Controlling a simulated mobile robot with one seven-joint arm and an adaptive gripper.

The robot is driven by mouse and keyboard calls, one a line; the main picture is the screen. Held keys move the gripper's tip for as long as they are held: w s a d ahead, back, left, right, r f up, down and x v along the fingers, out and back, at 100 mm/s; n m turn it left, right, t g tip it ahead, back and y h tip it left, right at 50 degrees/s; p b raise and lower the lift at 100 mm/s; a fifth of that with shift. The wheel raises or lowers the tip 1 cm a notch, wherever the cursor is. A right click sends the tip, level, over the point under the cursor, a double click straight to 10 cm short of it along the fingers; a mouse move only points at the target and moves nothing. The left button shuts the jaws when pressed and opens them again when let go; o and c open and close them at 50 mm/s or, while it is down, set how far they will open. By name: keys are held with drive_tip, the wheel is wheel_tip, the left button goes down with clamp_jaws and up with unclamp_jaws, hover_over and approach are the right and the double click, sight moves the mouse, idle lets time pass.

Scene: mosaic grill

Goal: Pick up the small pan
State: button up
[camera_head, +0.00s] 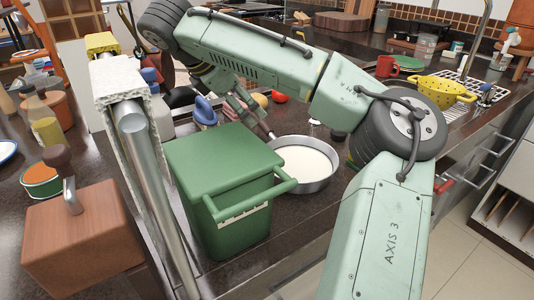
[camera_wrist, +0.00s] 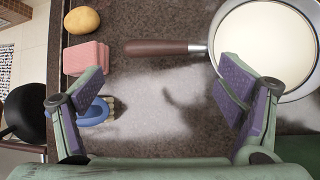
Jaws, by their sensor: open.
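The small pan (camera_head: 303,163) sits on the dark counter beside a green bin. It has a metal rim and a cream-white interior. In the wrist view the pan (camera_wrist: 265,45) is at the upper right, cut off by the frame edge. Its brown handle (camera_wrist: 160,47) points left, across the upper middle. My gripper (camera_wrist: 158,95) is open and empty, with its fingers spread wide over the counter. The handle lies above the gap between the fingers in the picture. The right finger overlaps the pan's lower left edge in the view; I cannot tell whether they touch.
A green lidded bin (camera_head: 226,190) with a bar handle stands close left of the pan. A potato (camera_wrist: 82,20), a pink block (camera_wrist: 87,57) and a blue item (camera_wrist: 94,112) lie left of the handle. A yellow colander (camera_head: 440,90) and a red mug (camera_head: 386,66) stand farther right.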

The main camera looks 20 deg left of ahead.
sight(262, 121)
drive_tip(key=x, duration=0.5)
drive_tip(key=shift+w+a+p, duration=0.1)
drive_tip(key=shift+p, duration=0.2)
drive_tip(key=shift+p+x, duration=0.75)
drive_tip(key=shift+x, duration=2.05)
drive_tip(key=shift+w+a, duration=0.1)
drive_tip(key=shift+a, duration=0.1)
drive_tip(key=shift+c, duration=0.3)
drive_tip(key=c, duration=1.5)
